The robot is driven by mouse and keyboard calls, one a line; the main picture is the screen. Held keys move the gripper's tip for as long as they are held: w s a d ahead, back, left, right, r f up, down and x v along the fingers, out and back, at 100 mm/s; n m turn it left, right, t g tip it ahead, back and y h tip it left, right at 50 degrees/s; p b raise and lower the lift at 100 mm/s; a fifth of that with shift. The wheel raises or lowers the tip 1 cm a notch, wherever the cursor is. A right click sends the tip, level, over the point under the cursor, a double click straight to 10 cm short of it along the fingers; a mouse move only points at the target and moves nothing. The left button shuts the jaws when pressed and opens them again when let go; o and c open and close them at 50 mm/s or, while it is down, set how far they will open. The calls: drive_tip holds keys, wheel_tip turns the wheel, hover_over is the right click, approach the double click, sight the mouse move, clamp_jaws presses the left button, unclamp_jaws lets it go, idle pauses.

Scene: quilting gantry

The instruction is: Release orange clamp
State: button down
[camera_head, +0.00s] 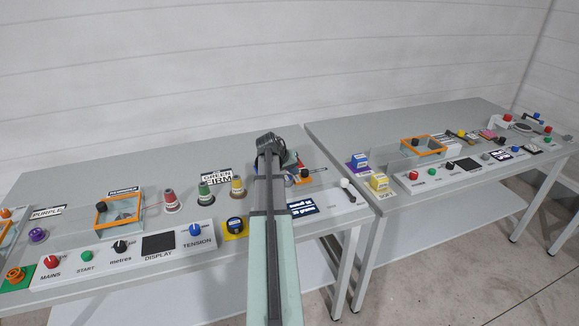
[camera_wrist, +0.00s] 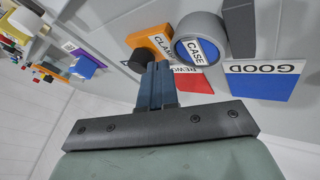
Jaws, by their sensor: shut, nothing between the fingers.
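The orange clamp (camera_wrist: 146,41), with the partly visible word CLAMP on a white label, lies just beyond my fingertips in the wrist view. A black round knob (camera_wrist: 139,62) is beside it, close to the left of the fingertips. In the head view a small orange piece with a dark knob (camera_head: 305,174) sits just right of my arm; it looks like the same clamp. My gripper (camera_wrist: 156,68) is shut and empty, its fingers together. Whether the fingers touch the clamp or knob cannot be told. My arm hides part of this area in the head view.
A grey cylinder marked CASE (camera_wrist: 200,37) stands close right of the fingertips. A red card (camera_wrist: 194,82) and a blue GOOD card (camera_wrist: 262,85) lie nearby. Yellow and green cone spools (camera_head: 237,187) (camera_head: 204,192) stand left of my arm. A second bench (camera_head: 410,140) is at right.

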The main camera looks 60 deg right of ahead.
sight(307, 170)
drive_tip(key=shift+s+d+f, duration=0.15)
drive_tip(key=shift+d+f, duration=0.15)
drive_tip(key=shift+f, duration=0.15)
drive_tip(key=shift+s+d, duration=1.85)
drive_tip(key=shift+d, duration=0.05)
drive_tip(key=v, duration=1)
drive_tip(key=shift+w+a, duration=0.1)
